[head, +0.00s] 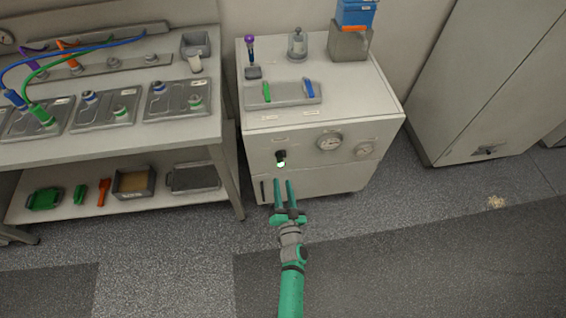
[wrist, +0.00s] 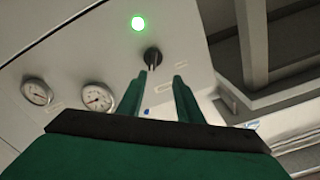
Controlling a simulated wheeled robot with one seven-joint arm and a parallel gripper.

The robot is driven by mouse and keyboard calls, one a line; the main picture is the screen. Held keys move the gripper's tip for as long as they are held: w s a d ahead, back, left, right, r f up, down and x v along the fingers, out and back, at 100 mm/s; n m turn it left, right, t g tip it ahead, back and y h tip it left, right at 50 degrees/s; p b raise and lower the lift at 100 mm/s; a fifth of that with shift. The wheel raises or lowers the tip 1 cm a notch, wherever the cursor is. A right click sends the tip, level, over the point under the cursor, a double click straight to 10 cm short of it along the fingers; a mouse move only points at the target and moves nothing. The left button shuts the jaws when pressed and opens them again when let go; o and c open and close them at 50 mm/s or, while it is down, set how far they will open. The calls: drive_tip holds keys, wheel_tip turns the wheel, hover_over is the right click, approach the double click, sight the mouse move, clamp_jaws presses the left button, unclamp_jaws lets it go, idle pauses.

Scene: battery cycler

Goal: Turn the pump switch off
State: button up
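The pump switch (head: 280,154) is a small black knob on the front panel of a white cabinet. A lit green lamp (head: 281,163) is just below it in the head view. In the wrist view the picture is turned over: the knob (wrist: 152,56) is just beyond the fingertips, and the glowing green lamp (wrist: 138,23) is above it. My gripper (head: 284,181) is green, with two fingers parallel and a gap between them. It points at the panel, just below the switch in the head view. In the wrist view my gripper (wrist: 160,75) is open and empty, apart from the knob.
The white cabinet (head: 375,105) carries two round gauges (head: 330,141) right of the switch. On its top are a tray (head: 285,98) with green and blue handles and a blue box (head: 356,13). A workbench (head: 110,147) stands left; a tall cabinet (head: 480,80) stands right.

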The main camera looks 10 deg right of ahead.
drive_tip(key=shift+s, duration=0.45)
drive_tip(key=shift+s, duration=0.1)
idle(0.4)
drive_tip(key=s, duration=1)
drive_tip(key=shift+s+a, duration=0.25)
drive_tip(key=shift+s, duration=0.05)
